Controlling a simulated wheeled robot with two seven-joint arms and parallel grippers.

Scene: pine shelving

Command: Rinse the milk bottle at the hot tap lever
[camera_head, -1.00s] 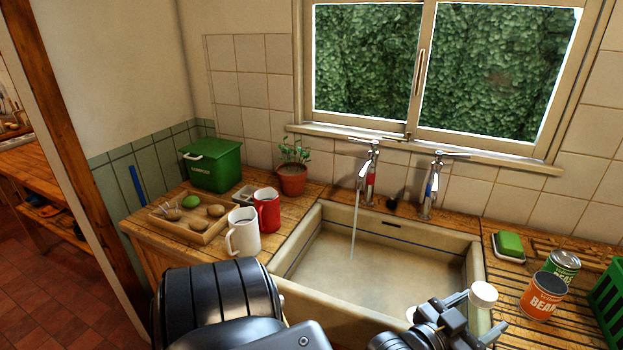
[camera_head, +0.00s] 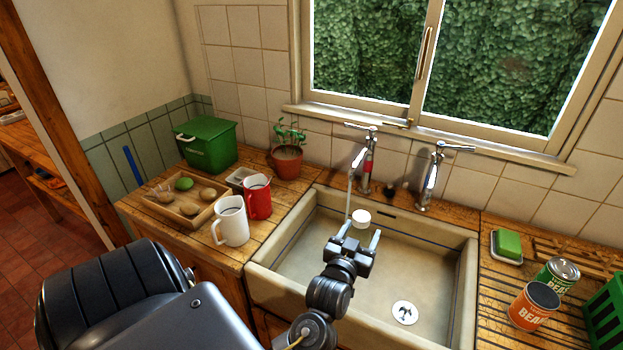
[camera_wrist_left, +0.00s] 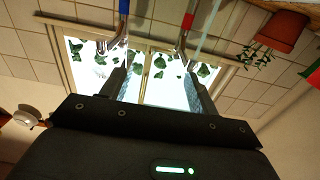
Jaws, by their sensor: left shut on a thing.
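The milk bottle's white cap (camera_head: 361,217) shows above the sink (camera_head: 262,268) in the head view. Its body is mostly hidden behind my gripper. My left gripper (camera_head: 361,242) is shut on the bottle, with one finger on each side, over the back left of the basin. The hot tap (camera_head: 368,168), marked red, stands at the sink's back left with its lever (camera_head: 360,127) on top. A thin stream of water (camera_head: 349,190) falls from it close beside the cap; contact is unclear. The red-marked tap also shows in the left wrist view (camera_wrist_left: 186,22). My right gripper is out of view.
A second tap (camera_head: 432,180) stands to the right. A white mug (camera_head: 231,226) and red mug (camera_head: 258,198) are left of the sink, near a potted plant (camera_head: 287,162). Tins (camera_head: 534,306) and a soap dish (camera_head: 507,246) stand right. The basin's front right is clear.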

